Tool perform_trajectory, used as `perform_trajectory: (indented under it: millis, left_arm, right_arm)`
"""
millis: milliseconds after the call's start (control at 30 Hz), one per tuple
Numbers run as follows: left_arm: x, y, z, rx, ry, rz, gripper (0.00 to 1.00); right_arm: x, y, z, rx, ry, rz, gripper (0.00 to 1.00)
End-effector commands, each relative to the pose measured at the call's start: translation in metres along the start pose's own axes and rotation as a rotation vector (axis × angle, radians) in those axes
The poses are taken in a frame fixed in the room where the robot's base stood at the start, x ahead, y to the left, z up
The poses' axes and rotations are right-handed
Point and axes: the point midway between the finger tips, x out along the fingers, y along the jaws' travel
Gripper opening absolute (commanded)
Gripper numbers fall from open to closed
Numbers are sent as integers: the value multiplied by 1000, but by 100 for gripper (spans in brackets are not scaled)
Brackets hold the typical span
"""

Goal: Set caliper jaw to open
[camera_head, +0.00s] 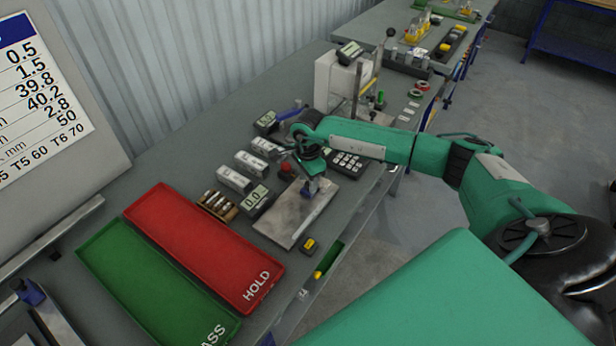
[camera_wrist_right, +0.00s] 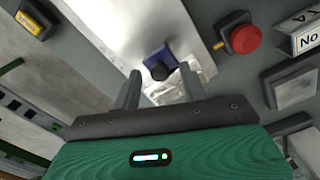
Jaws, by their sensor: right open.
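A blue block with a black knob (camera_wrist_right: 161,62) sits on a shiny metal plate (camera_wrist_right: 100,18) in the right wrist view. It looks like the caliper's sliding jaw, but I cannot tell for certain or see how far it is open. In the head view the blue block (camera_head: 319,186) shows on the same plate (camera_head: 285,222), partly hidden by my right gripper. My right gripper (camera_wrist_right: 162,88) is open, with its fingers pointing at the plate on either side of the near end of the block. I cannot tell whether they touch it. My left gripper is not in view.
A red button (camera_wrist_right: 240,38) stands beside the plate, near a grey display (camera_head: 255,198) and a keypad (camera_head: 348,163). A yellow-black switch (camera_head: 309,246) is near the table's front edge. Red (camera_head: 190,238) and green (camera_head: 130,275) trays lie left. A white stand (camera_head: 330,82) rises behind my arm.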

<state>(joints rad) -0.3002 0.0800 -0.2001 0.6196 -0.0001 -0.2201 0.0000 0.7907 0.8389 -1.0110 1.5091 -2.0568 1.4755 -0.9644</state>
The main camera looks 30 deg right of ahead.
Motion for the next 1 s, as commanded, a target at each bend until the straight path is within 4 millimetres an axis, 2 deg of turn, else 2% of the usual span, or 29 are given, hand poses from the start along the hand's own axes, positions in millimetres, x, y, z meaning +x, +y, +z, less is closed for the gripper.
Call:
perform_trajectory:
  millis: [167,300,400,567,667,900,1000]
  left_arm:
    - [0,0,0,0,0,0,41]
    - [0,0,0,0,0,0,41]
    - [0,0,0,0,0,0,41]
    - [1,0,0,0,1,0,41]
    - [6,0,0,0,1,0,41]
    - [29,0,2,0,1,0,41]
    - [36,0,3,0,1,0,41]
  right_arm:
    - [0,0,0,0,0,0,43]
    - [0,0,0,0,0,0,16]
    - [0,0,0,0,0,0,0]
    - [0,0,1,-1,0,0,0]
    - [2,5,12,-5,-1,0,0]
    - [4,30,65,-8,-2,-2,0]
    - [3,39,83,-6,-2,-1,0]
